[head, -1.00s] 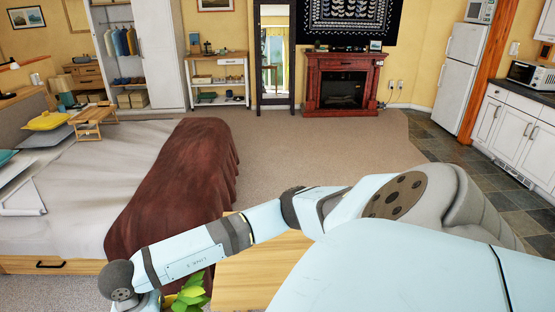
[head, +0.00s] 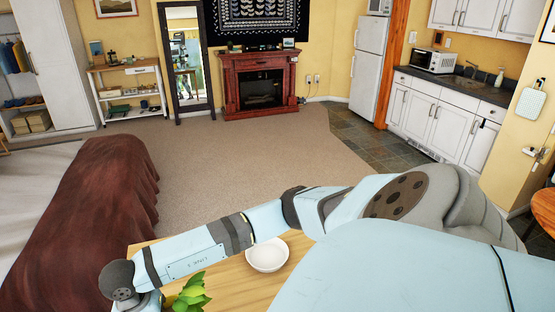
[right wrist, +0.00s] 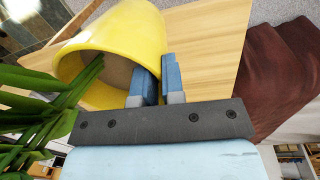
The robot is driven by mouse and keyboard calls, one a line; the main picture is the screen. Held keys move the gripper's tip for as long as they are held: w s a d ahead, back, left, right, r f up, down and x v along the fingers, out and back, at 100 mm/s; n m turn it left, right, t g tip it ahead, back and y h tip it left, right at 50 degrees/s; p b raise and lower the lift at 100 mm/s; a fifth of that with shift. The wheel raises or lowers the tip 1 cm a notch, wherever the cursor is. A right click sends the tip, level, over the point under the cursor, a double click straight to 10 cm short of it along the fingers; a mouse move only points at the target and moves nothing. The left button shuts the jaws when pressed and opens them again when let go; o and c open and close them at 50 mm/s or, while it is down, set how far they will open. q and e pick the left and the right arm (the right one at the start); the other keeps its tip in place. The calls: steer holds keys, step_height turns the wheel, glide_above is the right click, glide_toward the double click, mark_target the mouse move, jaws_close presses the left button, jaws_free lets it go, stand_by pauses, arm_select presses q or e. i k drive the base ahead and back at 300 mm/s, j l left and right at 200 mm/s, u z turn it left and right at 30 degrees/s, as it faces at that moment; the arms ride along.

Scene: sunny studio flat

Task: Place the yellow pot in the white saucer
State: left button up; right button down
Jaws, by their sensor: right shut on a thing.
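The yellow pot (right wrist: 125,35) fills the upper middle of the right wrist view, tilted in that picture, with long green leaves (right wrist: 35,120) coming out of its mouth. My right gripper (right wrist: 158,72) is shut on the pot's wall at the rim, one finger inside and one outside. My left gripper is not in view.
The wooden table (head: 228,285) is partly hidden by my right arm; its visible surface around the saucer is clear. A bed with a brown blanket (head: 88,220) is at the left. Open carpet (head: 240,160) lies beyond. White kitchen cabinets (head: 445,122) stand at the right.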

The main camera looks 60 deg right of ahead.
mark_target(260, 259)
steer(key=l+z, duration=0.3)
steer(key=l, duration=0.35)
steer(key=k+l, duration=0.1)
steer(key=l, duration=0.6)
steer(key=l+z, duration=0.1)
steer(key=l, duration=0.6)
steer(key=k, duration=0.05)
